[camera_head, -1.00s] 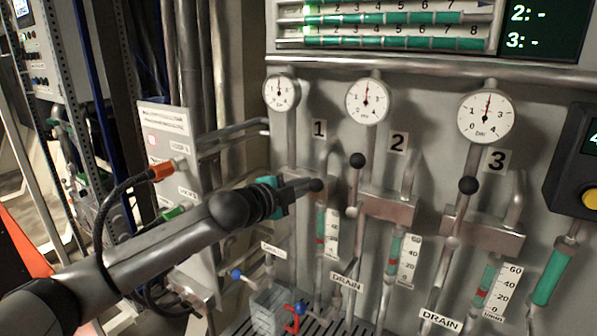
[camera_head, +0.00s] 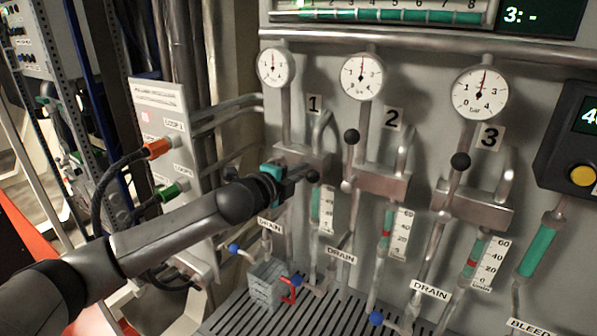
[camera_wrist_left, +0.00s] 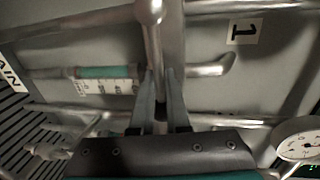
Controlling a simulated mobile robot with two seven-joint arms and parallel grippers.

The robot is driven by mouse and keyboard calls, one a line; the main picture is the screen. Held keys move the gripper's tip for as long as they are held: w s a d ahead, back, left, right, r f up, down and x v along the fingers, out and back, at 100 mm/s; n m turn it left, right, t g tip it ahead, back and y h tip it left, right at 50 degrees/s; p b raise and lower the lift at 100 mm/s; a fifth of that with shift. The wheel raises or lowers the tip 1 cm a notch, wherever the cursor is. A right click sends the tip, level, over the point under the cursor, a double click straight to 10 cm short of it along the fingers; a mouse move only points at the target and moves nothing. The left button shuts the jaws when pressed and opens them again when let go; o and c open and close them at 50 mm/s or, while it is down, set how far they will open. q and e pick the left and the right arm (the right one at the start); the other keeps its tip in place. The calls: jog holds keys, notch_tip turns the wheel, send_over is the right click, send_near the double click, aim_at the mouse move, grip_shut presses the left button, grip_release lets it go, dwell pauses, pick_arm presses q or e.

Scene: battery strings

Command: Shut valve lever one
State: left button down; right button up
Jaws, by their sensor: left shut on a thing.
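In the left wrist view the fingers (camera_wrist_left: 160,80) lie on both sides of the lever rod (camera_wrist_left: 153,45). The gripper hides part of the rod in the head view. My right gripper is not in view.
Lever two (camera_head: 351,136) and lever three (camera_head: 460,161) stand upright to the right. Orange (camera_head: 158,147) and green (camera_head: 172,190) cable plugs are close to my left arm.

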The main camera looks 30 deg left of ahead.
pick_arm(q)
jog(key=shift+f, duration=0.15)
jog(key=c, duration=0.9)
grip_release()
jog(key=shift+b+v, duration=0.45)
jog(key=shift+v, duration=7.2)
